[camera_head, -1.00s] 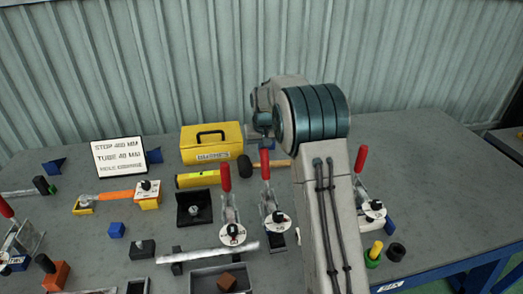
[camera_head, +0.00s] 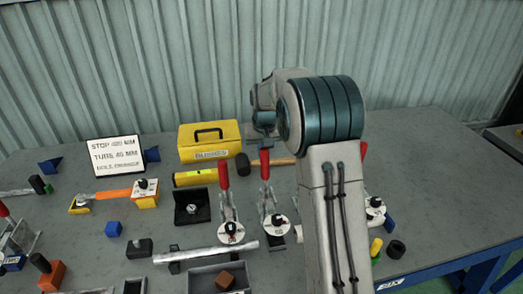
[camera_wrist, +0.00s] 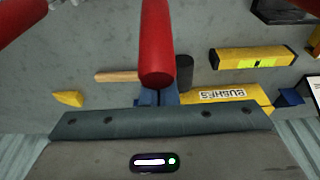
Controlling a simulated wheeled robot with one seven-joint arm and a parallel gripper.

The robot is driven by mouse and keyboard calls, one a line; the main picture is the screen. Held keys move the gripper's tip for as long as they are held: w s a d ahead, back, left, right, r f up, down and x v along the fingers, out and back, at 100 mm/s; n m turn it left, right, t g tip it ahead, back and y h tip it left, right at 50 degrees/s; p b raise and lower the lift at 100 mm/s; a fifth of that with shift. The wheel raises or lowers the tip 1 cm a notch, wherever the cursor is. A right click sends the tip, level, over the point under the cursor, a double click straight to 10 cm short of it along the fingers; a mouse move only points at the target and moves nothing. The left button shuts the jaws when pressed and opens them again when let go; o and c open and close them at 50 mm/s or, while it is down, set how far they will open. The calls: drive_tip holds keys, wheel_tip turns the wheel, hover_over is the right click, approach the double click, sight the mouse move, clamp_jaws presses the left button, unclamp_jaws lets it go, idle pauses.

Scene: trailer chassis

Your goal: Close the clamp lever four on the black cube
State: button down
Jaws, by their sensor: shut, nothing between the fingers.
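Several toggle clamps with upright red levers stand on the bench. The middle clamp's red lever (camera_head: 265,163) stands just below my gripper (camera_head: 263,138). In the wrist view the same lever (camera_wrist: 156,45) rises in front of my blue fingers (camera_wrist: 156,97), which are together and hold nothing; I cannot tell whether they touch it. Another clamp's lever (camera_head: 224,176) stands left of it, and one more clamp (camera_head: 375,208) is partly hidden behind my arm. The dial numbers are too small to read. A black cube (camera_head: 139,248) lies at the front left; no clamp is on it.
A yellow box (camera_head: 209,142) labelled BUSHES, a mallet (camera_head: 243,166) and a yellow level (camera_head: 195,177) lie behind the clamps. A metal tube (camera_head: 207,251) and an open tray (camera_head: 218,277) are in front. The bench's back right (camera_head: 410,150) is clear.

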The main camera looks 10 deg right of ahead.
drive_tip(key=shift+s, duration=0.15)
drive_tip(key=shift+s+r+b, duration=0.1)
drive_tip(key=shift+s+b, duration=0.35)
drive_tip(key=shift+s, duration=0.5)
wheel_tip(320, 180, up, 8)
drive_tip(key=p, duration=0.5)
drive_tip(key=shift+w+p, duration=0.1)
drive_tip(key=shift+p, duration=0.3)
drive_tip(key=shift+r, duration=0.2)
drive_tip(key=s+r+t, duration=0.1)
drive_tip(key=s+r, duration=0.2)
drive_tip(key=s, duration=3.1)
drive_tip(key=shift+r, duration=0.15)
